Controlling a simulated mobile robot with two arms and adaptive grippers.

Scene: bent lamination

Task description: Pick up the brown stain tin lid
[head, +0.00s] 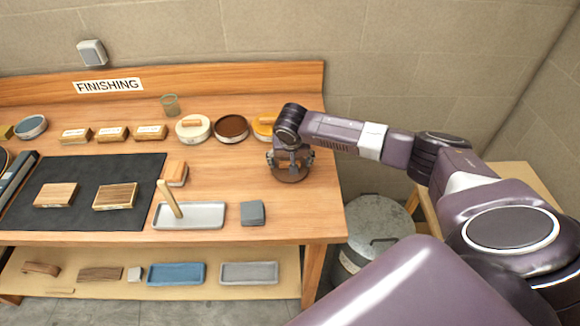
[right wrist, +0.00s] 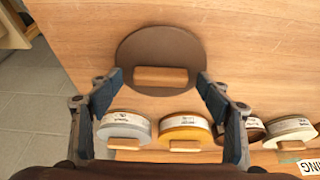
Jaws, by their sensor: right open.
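The brown stain tin lid (right wrist: 160,48) is a flat brown disc with a wooden bar handle (right wrist: 160,76). It lies on the bench top at the right end; in the head view (head: 291,176) my gripper partly covers it. My right gripper (right wrist: 160,82) is open above the lid, its fingertips on either side of the handle and not seen touching it. In the head view my right gripper (head: 290,158) points down. The open brown stain tin (head: 231,127) stands behind, to the left. My left gripper is out of view.
An amber tin (head: 263,129) and a white tin (head: 193,131) stand in the back row; a grey tin (right wrist: 125,125) shows in the wrist view. A grey block (head: 252,213) and a tray (head: 205,216) lie in front. Bare wood surrounds the lid.

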